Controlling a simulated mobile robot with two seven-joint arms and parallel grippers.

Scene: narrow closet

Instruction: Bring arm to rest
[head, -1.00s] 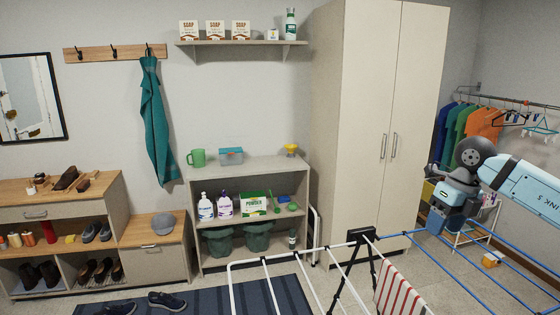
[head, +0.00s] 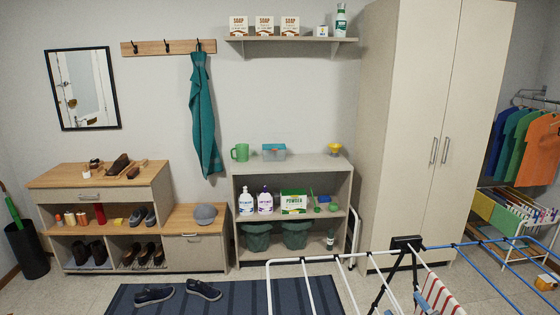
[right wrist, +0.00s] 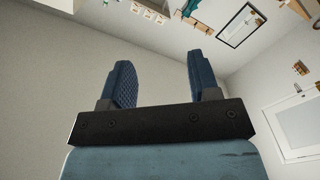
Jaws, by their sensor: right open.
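My right gripper (right wrist: 157,70) is open in the right wrist view, its two blue padded fingers apart with nothing between them. It points up toward the wall and ceiling. The rest of my right arm is out of the head view. My left gripper is in neither view.
A shelf unit (head: 292,163) and tall wardrobe (head: 415,130) stand behind the rack. A bench with shoes (head: 100,175) is at left. Hanging shirts (head: 515,140) are at far right. The striped rug (head: 235,295) lies on the floor with a pair of shoes.

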